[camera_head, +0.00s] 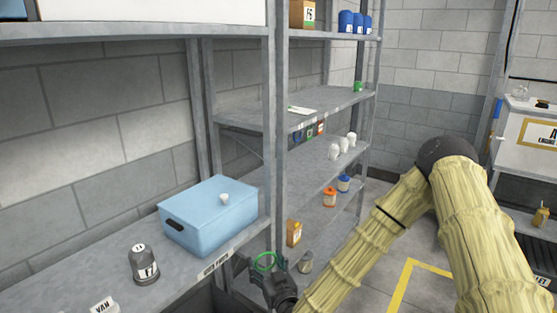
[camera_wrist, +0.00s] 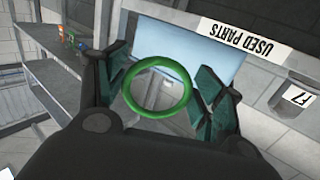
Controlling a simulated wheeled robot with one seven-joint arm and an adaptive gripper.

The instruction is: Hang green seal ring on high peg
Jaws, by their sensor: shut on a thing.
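My gripper (camera_head: 268,273) is shut on the green seal ring (camera_head: 265,262), held at the front edge of the lower left shelf. In the wrist view the ring (camera_wrist: 158,62) stands out between the dark fingers (camera_wrist: 158,85), its hole open and empty. I cannot make out the pegs there, nor tell which one is high.
A blue box (camera_head: 215,222) stands on the lower left shelf (camera_head: 195,290), beside a grey bottle (camera_head: 144,264). The shelf edge carries a "USED PARTS" label (camera_wrist: 240,35). A grey upright post (camera_head: 272,150) stands between this shelf and the right-hand shelves.

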